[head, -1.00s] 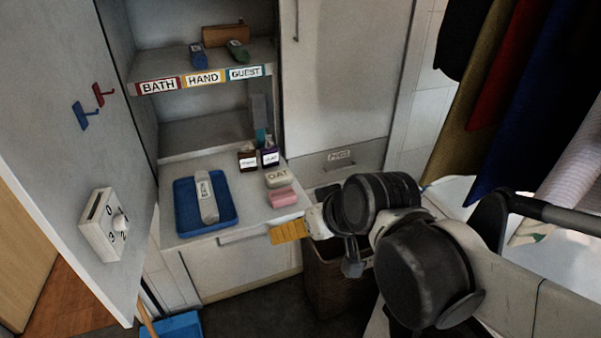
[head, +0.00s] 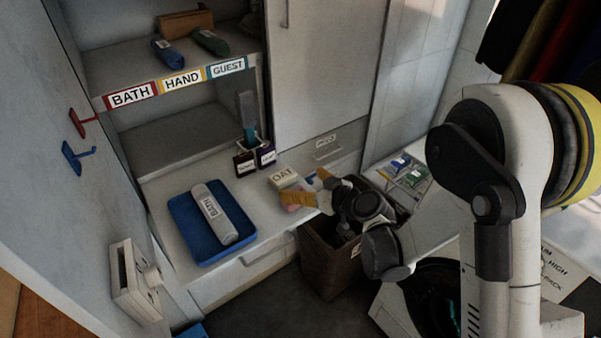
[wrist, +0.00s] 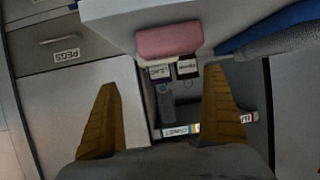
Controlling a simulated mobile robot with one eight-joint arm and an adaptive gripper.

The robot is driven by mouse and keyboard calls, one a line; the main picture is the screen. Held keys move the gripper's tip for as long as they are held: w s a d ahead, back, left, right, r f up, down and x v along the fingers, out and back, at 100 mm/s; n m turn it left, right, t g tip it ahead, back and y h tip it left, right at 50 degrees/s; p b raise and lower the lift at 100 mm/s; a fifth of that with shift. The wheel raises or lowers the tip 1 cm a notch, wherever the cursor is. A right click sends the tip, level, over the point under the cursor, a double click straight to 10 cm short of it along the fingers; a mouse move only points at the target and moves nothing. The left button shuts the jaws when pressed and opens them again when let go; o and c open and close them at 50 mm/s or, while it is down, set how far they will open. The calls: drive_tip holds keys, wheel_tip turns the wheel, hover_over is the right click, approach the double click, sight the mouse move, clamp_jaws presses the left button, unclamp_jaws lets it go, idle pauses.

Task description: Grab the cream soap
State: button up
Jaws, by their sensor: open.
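The cream soap (head: 284,177), a pale block marked OAT, lies on the counter right of the blue tray. A pink soap (head: 292,207) lies just in front of it, partly hidden by my gripper. My gripper (head: 302,186) is open and empty, its orange fingers close to both soaps on their right side; contact cannot be told. In the wrist view the pink soap (wrist: 168,40) shows ahead of my open fingers (wrist: 160,80). A pale strip beside it looks like the cream soap (wrist: 170,60), mostly hidden.
Two dark labelled containers (head: 255,159) stand behind the soaps. The blue tray (head: 184,228) holds a grey roll marked BATH (head: 213,212). A brown bin (head: 325,262) stands below the counter's right end. A shelf labelled BATH, HAND, GUEST (head: 180,84) is above. An open cabinet door (head: 60,200) borders the left.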

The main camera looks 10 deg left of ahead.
sight(284, 177)
drive_tip(key=b+x, duration=0.1)
drive_tip(key=x, duration=0.4)
drive_tip(key=shift+f, duration=0.15)
drive_tip(key=b+x, duration=0.2)
drive_tip(key=x, duration=0.3)
drive_tip(key=shift+w+a+f+b, duration=0.15)
drive_tip(key=shift+w+b, duration=0.1)
drive_tip(key=shift+b, duration=0.1)
drive_tip(key=c, duration=1.4)
